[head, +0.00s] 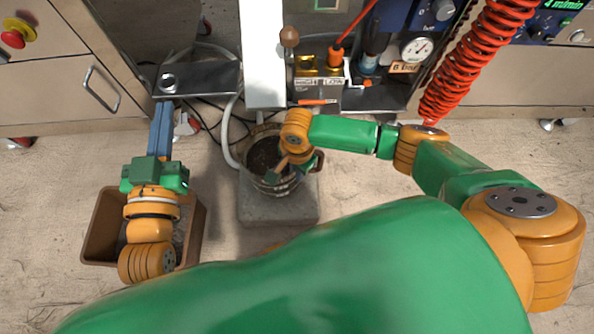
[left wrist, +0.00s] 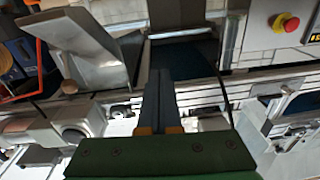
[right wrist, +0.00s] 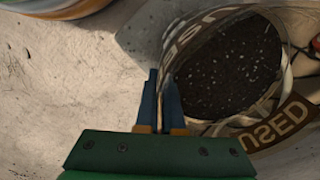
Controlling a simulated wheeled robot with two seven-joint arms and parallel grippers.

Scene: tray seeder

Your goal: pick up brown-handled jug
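The brown-handled jug (head: 280,190) is a see-through round vessel holding dark, speckled material, on a grey block below the machine. Its brown handle (head: 319,161) is on the right side. In the right wrist view the jug (right wrist: 278,129) fills the right half, with lettering on its brown band. My right gripper (right wrist: 160,76) is at the jug's near rim, its fingers close together with a narrow gap. I cannot tell whether they grip the wall. My left gripper (head: 161,105) is shut and empty, above and beyond the brown bin, by a metal plate; its fingers (left wrist: 160,72) touch.
A brown bin (head: 101,228) stands on the sandy floor at left. The grey block (head: 280,212) is under the jug. A metal plate (head: 210,78), a white post (head: 263,50) and a red coiled hose (head: 455,80) belong to the machine behind. Floor between bin and block is clear.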

